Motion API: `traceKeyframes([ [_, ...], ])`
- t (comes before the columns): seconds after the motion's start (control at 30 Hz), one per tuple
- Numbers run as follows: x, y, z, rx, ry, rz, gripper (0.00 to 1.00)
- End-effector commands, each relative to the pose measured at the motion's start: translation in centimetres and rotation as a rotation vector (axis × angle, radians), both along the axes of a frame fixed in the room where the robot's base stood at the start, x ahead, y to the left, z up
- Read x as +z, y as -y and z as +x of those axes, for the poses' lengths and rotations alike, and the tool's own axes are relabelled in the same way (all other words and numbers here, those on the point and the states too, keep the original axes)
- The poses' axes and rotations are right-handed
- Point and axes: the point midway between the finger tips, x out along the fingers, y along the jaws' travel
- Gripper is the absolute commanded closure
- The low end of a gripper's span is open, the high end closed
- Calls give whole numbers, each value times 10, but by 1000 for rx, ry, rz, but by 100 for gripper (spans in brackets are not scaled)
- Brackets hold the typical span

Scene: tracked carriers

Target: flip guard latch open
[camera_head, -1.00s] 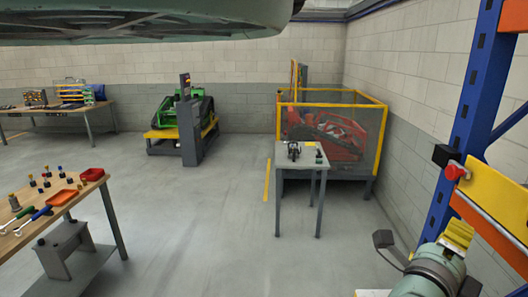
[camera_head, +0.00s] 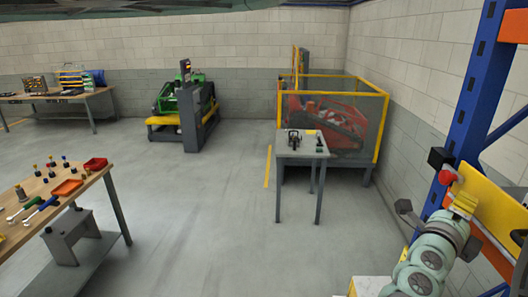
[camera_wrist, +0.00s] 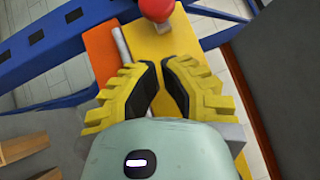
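My gripper (camera_head: 463,205) has yellow ridged fingers and is at the lower right, in front of the rack. The wrist view shows its fingers (camera_wrist: 159,62) with dark pads apart, a narrow gap at the tips and nothing seen between them. A yellow plate (camera_head: 492,205) lies beyond the fingers; it also shows in the wrist view (camera_wrist: 150,47). A grey rod (camera_wrist: 121,45) lies just left of the fingertips. I cannot tell which part is the guard latch.
The blue rack post (camera_head: 468,110) and orange beam (camera_wrist: 101,50) are close to my gripper. A small grey table (camera_head: 300,150) stands before a yellow-framed enclosure (camera_head: 335,78). A workbench (camera_head: 105,180) with tools is at left. The floor between is clear.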

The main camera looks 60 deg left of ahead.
Motion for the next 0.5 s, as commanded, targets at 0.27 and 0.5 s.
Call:
traceKeyframes([
  [0.27, 7, -25, 13, 13, -1, -2, 100],
  [0.5, 7, -28, 16, 10, -2, 0, 100],
])
